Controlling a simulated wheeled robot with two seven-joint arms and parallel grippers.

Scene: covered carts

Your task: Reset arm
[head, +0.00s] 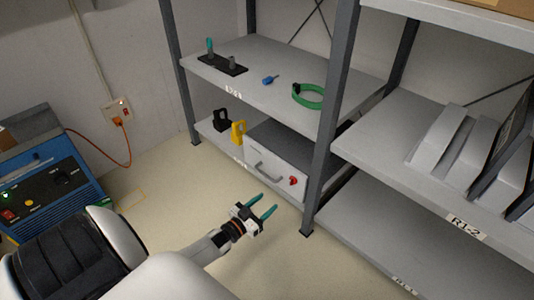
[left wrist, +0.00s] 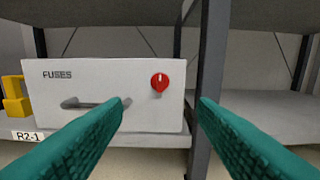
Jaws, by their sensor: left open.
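My left gripper (head: 262,207) is open and empty, with teal fingers, in front of the lower shelf in the head view. Its two fingers also show in the left wrist view (left wrist: 160,112), spread wide with nothing between them. Beyond it is a white box marked FUSES (head: 275,160) with a grey handle and a red knob (head: 293,181). In the left wrist view the FUSES box (left wrist: 95,88) stands left of the grey shelf post (left wrist: 208,75), its handle partly behind the left finger. The gripper appears apart from the box. My right gripper is not in view.
A yellow padlock-shaped item (head: 239,131) and a black one (head: 222,119) stand left of the box. The upper shelf holds a green ring (head: 308,104) and a blue item (head: 270,80). A shelf post (head: 325,140) rises right of the box. A blue machine (head: 45,185) stands left.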

